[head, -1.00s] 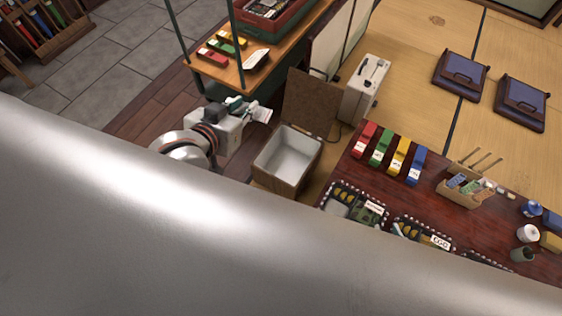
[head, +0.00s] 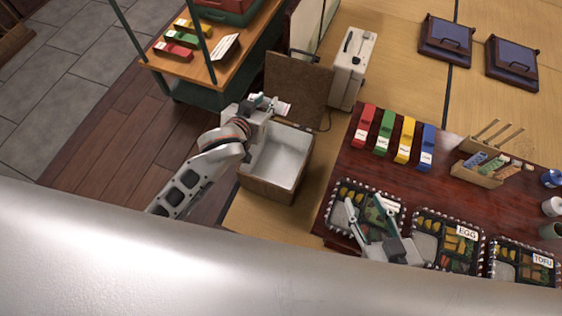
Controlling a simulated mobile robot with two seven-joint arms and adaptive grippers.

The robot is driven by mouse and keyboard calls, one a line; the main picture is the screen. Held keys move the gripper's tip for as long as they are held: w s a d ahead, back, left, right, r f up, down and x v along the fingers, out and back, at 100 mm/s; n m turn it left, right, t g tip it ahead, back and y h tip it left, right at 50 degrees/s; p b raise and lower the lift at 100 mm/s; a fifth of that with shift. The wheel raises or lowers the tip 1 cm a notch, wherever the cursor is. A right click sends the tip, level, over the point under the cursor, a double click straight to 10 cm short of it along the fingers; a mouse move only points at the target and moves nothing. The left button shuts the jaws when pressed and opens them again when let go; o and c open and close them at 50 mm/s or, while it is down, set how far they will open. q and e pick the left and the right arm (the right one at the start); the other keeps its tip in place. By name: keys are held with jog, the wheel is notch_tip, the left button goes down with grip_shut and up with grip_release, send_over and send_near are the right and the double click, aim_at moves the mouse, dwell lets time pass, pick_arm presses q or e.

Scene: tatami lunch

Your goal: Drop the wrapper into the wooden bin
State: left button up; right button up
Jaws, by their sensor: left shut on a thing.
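The wooden bin (head: 262,189) stands on the floor left of the low table, pale inside, its brown lid (head: 300,88) raised at the back. My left gripper (head: 270,103) is above the bin's rear left edge, shut on a small pale thing, apparently the wrapper (head: 284,109). The wrapper's far end reaches in front of the lower lid; its exact height over the opening cannot be told. My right gripper (head: 365,207) is open and seemingly empty, its fingers apart over the leftmost lunch box (head: 344,187).
The dark red table (head: 440,192) holds red, green, yellow and blue boxes, a wooden caddy (head: 476,174) and several lunch boxes. A white case (head: 352,68) stands behind the bin. A wooden shelf cart (head: 205,72) stands at the back left.

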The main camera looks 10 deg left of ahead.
pick_arm(q)
jog(key=w+f+m+h+b, duration=0.2)
jog(key=f+b, duration=1.1)
jog(key=f, duration=2)
jog(key=shift+w+f, duration=0.15)
jog(key=shift+w, duration=0.6)
pick_arm(e)
jog(key=s+a+f+m+y, duration=0.1)
jog(key=s+a+f+m, duration=0.1)
jog(key=a+f+m, duration=0.2)
jog(key=a+m, duration=0.3)
jog(key=m, duration=0.1)
jog(key=shift+s+a+t, duration=0.15)
jog(key=shift+a+t, duration=0.15)
jog(key=shift+a, duration=0.1)
pick_arm(q)
jog(key=shift+a, duration=0.1)
jog(key=o, duration=0.8)
jog(key=shift+o, duration=0.2)
